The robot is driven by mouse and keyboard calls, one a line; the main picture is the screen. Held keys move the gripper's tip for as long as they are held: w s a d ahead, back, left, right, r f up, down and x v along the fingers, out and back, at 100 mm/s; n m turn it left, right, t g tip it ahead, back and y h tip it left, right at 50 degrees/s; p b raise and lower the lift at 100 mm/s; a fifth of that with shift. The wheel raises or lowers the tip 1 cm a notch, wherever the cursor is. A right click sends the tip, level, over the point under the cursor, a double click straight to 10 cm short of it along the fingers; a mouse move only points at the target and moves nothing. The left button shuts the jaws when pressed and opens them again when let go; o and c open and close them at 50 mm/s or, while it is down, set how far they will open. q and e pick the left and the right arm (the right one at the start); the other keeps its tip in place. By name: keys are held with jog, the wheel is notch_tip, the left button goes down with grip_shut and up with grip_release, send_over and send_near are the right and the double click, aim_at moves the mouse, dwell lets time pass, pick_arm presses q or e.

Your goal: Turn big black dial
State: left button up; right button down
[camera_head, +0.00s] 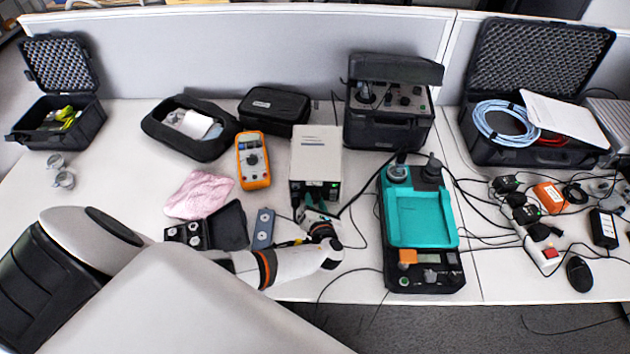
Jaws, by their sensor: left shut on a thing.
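My left gripper (313,207) is at the lower front of a beige box (317,155) in the middle of the table. It is shut on a small part at the box's front, which the fingers mostly hide. I cannot make out whether this part is the big black dial. The box's dark front panel has a small green light near its right side. A black case (388,125) with knobs and a round gauge on its top panel stands behind and to the right. My right gripper is not in view.
A teal and black device (420,219) stands right of the gripper, with cables between. An orange multimeter (252,160), pink cloth (199,194) and small grey-blue device (263,229) lie to the left. Power strips and cables crowd the right side. A grey partition (300,50) closes the back.

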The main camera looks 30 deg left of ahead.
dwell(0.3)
pick_arm(q)
jog(key=o, duration=1)
jog(key=v, duration=1.2)
jog(key=shift+r+p, duration=0.1)
jog(key=shift+p, duration=0.2)
